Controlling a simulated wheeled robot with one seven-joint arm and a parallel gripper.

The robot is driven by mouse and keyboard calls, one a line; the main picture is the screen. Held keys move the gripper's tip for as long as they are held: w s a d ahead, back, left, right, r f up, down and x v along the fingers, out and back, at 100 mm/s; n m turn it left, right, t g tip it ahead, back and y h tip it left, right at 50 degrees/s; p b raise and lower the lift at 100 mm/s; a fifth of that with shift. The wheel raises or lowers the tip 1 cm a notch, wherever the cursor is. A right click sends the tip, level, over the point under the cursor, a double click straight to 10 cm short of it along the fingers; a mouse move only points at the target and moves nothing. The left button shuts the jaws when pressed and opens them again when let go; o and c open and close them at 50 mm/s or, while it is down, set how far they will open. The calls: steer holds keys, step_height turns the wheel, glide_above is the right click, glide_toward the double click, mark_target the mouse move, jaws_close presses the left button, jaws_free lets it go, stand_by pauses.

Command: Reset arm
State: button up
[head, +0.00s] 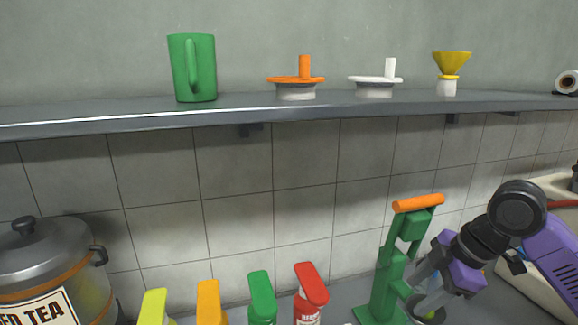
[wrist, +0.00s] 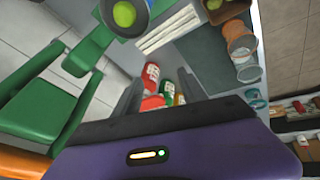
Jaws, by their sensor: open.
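My gripper (head: 424,283) is at the right in the head view, beside the right side of a green press (head: 388,275) with an orange handle (head: 418,203). In the wrist view my gripper (wrist: 160,88) has its two grey fingers apart, with nothing between them. The green press (wrist: 35,100) fills the left of the wrist view. A grey bowl (wrist: 143,27) with a round green thing (wrist: 124,14) in it lies ahead of the fingers, by the press. In the head view the bowl is partly hidden by my gripper.
A shelf (head: 330,107) holds a green pitcher (head: 192,68), orange (head: 296,79) and white (head: 375,79) juicers and a yellow funnel (head: 452,65). Several bottles, one red (head: 311,285), stand along the front. An iced tea urn (head: 45,262) is at left.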

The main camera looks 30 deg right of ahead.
steer(key=w+a+m+t+y, duration=0.2)
steer(key=w+a+m+t, duration=0.35)
steer(key=a, duration=0.75)
steer(key=w+a+m+t+y, duration=0.1)
steer(key=w+a+m+t, duration=0.2)
steer(key=w+a+t, duration=0.65)
steer(key=s+a+f+m+g+h+b, duration=0.1)
steer(key=s+a+f+m+g+h, duration=0.2)
steer(key=s+f, duration=0.5)
steer(key=s+a+f+m+g+h, duration=0.15)
steer(key=s+a+f+m, duration=0.25)
steer(key=s, duration=0.8)
steer(key=s+d+n, duration=0.1)
steer(key=s+n, duration=0.1)
steer(key=s, duration=0.7)
steer(key=s+d+r+n, duration=0.1)
steer(key=s+d+n, duration=0.1)
steer(key=s, duration=0.8)
steer(key=shift+n+b, duration=0.3)
steer(key=shift+n, duration=0.05)
